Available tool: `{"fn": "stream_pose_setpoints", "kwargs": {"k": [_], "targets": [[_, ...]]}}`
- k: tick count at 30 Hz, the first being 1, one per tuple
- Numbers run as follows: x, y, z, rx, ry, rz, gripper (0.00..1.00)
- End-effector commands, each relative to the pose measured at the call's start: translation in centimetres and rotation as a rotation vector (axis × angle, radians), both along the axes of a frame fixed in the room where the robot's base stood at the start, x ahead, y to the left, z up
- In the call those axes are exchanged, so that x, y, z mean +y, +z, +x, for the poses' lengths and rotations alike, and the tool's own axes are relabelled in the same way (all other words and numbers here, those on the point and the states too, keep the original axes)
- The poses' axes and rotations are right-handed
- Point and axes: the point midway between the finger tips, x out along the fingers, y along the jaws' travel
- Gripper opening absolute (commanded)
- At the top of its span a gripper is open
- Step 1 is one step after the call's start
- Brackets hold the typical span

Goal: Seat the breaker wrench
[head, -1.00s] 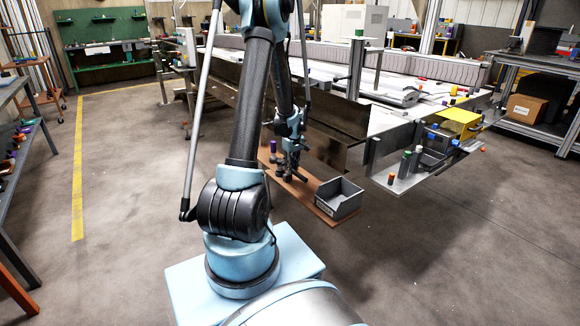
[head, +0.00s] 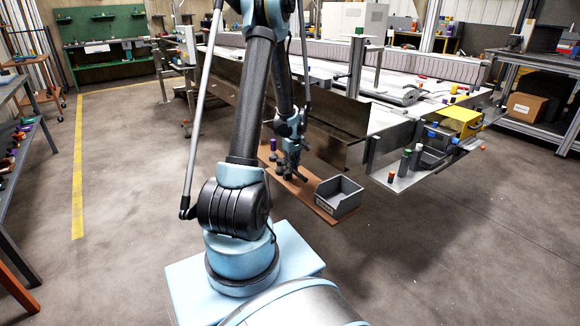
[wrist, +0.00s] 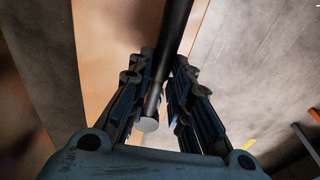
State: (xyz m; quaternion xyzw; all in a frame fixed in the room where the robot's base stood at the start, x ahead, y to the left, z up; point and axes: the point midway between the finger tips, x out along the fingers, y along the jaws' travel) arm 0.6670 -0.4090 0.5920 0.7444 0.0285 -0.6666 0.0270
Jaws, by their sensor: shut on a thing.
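The breaker wrench (wrist: 172,40) shows in the wrist view as a dark round bar with a pale grey end face. It runs from the top edge down between the fingers. My gripper (wrist: 160,78) is shut on this bar, one finger on each side. In the head view my gripper (head: 287,170) is low over a brown board beside the conveyor frame. The wrench is too small and dark there to tell from the fingers. Its far end is out of the wrist view, and I cannot tell what it touches. No seat for it can be made out.
The brown board (head: 318,210) carries a grey open bin (head: 340,196) right of my gripper and a purple cylinder (head: 273,145) close on its left. The conveyor's brown side plate (head: 335,115) stands just behind. A metal shelf (head: 400,182) with bottles is further right. Front floor is clear.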

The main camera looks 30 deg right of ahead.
Motion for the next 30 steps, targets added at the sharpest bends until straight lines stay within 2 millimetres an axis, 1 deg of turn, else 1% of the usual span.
{"fn": "stream_pose_setpoints", "kwargs": {"k": [24,30], "targets": [[0.0,-1.9,0.0,0.000,0.000,0.000,0.00],[0.0,-2.1,0.0,0.000,0.000,0.000,0.00]]}}
